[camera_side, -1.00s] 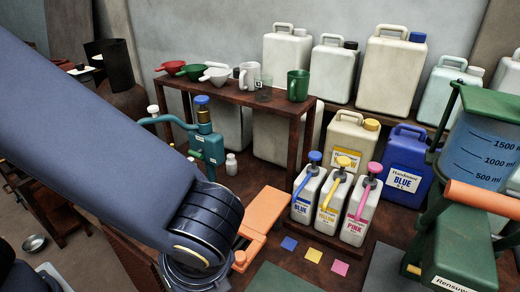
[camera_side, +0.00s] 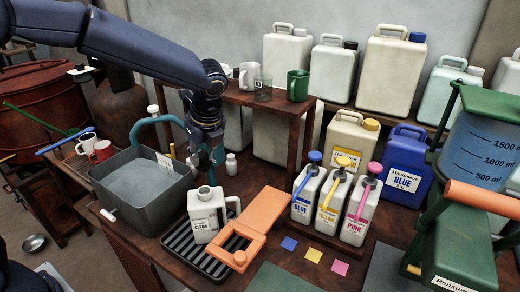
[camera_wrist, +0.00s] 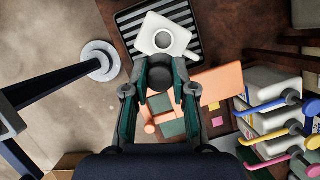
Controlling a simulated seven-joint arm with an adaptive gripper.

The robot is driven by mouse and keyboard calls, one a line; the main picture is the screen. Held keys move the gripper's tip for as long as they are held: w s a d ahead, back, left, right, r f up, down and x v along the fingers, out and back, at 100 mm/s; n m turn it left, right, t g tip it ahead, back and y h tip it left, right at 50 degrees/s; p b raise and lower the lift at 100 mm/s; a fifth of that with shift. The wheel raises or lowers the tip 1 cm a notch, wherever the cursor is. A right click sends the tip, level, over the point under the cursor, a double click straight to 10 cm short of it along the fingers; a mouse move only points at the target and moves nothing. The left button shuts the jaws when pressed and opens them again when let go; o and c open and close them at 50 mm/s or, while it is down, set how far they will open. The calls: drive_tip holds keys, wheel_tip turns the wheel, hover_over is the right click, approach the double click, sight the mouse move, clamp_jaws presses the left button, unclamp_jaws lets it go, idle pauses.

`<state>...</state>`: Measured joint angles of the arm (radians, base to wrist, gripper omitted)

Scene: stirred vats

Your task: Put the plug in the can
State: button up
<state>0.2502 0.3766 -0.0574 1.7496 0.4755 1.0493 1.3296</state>
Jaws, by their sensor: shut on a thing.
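The can (camera_side: 206,218) is a white jug with a label and a side handle, upright on the black slatted tray in the side view. Its open round neck (camera_wrist: 163,40) shows at the top of the wrist view. My gripper (camera_wrist: 160,80) has its teal fingers shut on a dark grey round plug (camera_wrist: 160,77). In the wrist view the plug appears just below the neck and apart from it. In the side view my gripper (camera_side: 210,160) hangs pointing down, above and slightly behind the can; the plug is hard to make out there.
An orange device (camera_side: 255,225) lies right beside the can. A grey basin (camera_side: 145,192) stands to the left, with a teal spout (camera_side: 158,120) behind. Pump bottles (camera_side: 330,205) stand to the right. A shelf (camera_side: 265,98) with cups is close behind my gripper.

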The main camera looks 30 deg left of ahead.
drive_tip(key=a+f, duration=0.1)
drive_tip(key=w+a+f, duration=0.1)
drive_tip(key=f, duration=0.1)
drive_tip(key=a+f, duration=0.1)
drive_tip(key=shift+w+f, duration=0.2)
drive_tip(key=shift+f, duration=3.05)
drive_tip(key=shift+w+f, duration=0.1)
drive_tip(key=shift+f, duration=0.15)
drive_tip(key=o, duration=1)
drive_tip(key=shift+o, duration=0.4)
drive_tip(key=o, duration=0.5)
